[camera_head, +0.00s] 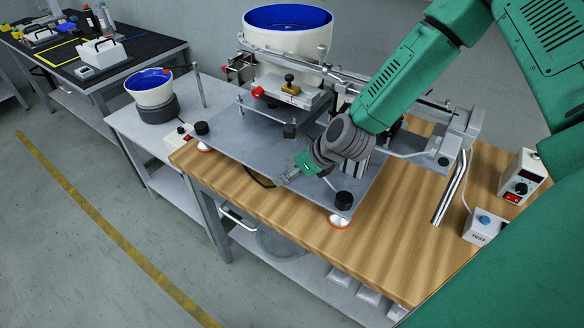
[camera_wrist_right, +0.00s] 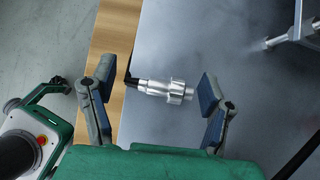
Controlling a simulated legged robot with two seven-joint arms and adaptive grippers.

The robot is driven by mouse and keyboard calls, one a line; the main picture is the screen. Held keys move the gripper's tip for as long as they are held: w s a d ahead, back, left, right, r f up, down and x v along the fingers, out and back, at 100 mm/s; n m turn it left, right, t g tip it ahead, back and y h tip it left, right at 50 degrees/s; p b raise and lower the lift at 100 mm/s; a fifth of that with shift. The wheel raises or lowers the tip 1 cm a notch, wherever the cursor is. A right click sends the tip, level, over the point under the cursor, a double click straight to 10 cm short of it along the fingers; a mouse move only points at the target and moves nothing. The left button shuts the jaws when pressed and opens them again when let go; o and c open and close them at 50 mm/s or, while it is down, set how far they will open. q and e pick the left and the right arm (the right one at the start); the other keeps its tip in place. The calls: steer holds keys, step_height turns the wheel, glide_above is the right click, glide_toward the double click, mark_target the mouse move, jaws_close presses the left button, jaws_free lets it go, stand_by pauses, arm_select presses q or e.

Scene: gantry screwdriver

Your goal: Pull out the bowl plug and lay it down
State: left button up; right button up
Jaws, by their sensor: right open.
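The plug (camera_wrist_right: 165,90) is a silver, ribbed metal cylinder with a black cable leaving its left end in the wrist view. It lies at or just above the edge of the grey metal plate (camera_wrist_right: 195,40); I cannot tell whether it touches it. My right gripper (camera_wrist_right: 157,78) is open, with one blue-padded finger beyond each end of the plug, both apart from it. In the head view my right gripper (camera_head: 285,180) is low over the plate's front edge, and the plug cannot be made out there. The black cable (camera_head: 260,182) shows beside it. My left gripper is not seen.
A large white bowl with blue inside (camera_head: 270,42) stands behind the plate, and a smaller one (camera_head: 150,94) on a grey side table. Gantry rails cross above the plate. The wooden tabletop (camera_head: 290,222) has bare room in front. Control boxes (camera_head: 521,178) stand at right.

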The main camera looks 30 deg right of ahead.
steer(key=shift+s+d+r, duration=0.1)
steer(key=shift+r, duration=0.1)
steer(key=v, duration=1.1)
steer(key=shift+s, duration=0.15)
steer(key=shift+d, duration=0.25)
